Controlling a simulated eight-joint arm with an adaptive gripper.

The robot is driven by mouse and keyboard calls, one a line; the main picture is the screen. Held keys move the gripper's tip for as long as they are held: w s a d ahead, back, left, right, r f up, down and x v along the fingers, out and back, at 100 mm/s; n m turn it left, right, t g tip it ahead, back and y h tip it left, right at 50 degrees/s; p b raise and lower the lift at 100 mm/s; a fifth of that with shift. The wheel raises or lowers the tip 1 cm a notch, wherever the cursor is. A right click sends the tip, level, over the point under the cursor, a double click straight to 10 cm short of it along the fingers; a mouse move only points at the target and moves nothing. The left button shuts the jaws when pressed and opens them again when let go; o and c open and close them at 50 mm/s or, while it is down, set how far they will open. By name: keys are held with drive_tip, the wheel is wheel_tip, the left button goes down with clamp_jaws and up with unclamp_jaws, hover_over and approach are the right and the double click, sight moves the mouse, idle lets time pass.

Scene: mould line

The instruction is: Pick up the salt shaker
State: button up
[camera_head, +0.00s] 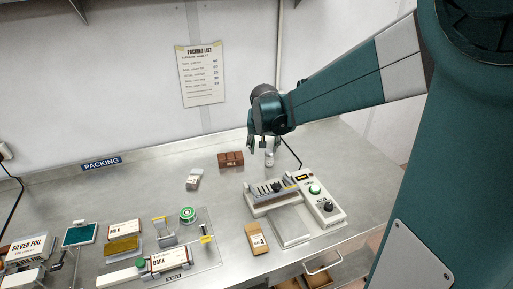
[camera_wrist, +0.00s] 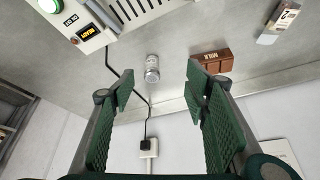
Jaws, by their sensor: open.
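The salt shaker (camera_wrist: 152,68) is a small clear jar with a pale metallic end, standing on the steel bench. In the head view the shaker (camera_head: 269,158) is partly hidden behind and below my gripper (camera_head: 261,149). In the wrist view my gripper (camera_wrist: 159,84) is open, with its two green ribbed fingers wide apart. The shaker shows between the fingertips, a little beyond them and nearer the left finger. Nothing is held, and the shaker appears apart from both fingers.
A brown MILK bar (camera_head: 231,160) lies left of the shaker, with a small white carton (camera_head: 194,179) farther left. A white machine (camera_head: 319,199) stands in front, its black cable (camera_wrist: 137,106) running past the shaker to a wall plug. The wall is close behind.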

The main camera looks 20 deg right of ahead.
sight(269, 153)
drive_tip(key=w+d+f, duration=0.2)
drive_tip(key=w+f, duration=0.2)
drive_tip(key=w+d+f+m+p, duration=0.1)
drive_tip(key=w+d+f, duration=0.1)
drive_tip(key=w+f, duration=0.2)
drive_tip(key=w+d+f+m+g+p, duration=0.1)
drive_tip(key=w+d+f, duration=0.2)
drive_tip(key=f, duration=0.1)
drive_tip(key=shift+w+d+h, duration=0.1)
drive_tip(key=shift+w+h, duration=0.3)
drive_tip(key=shift+w+d+f, duration=0.1)
drive_tip(key=shift+f, duration=0.15)
drive_tip(key=shift+f, duration=0.1)
drive_tip(key=shift+x, duration=1.15)
drive_tip(key=shift+x, duration=2.6)
drive_tip(key=shift+c, duration=0.3)
drive_tip(key=c, duration=0.9)
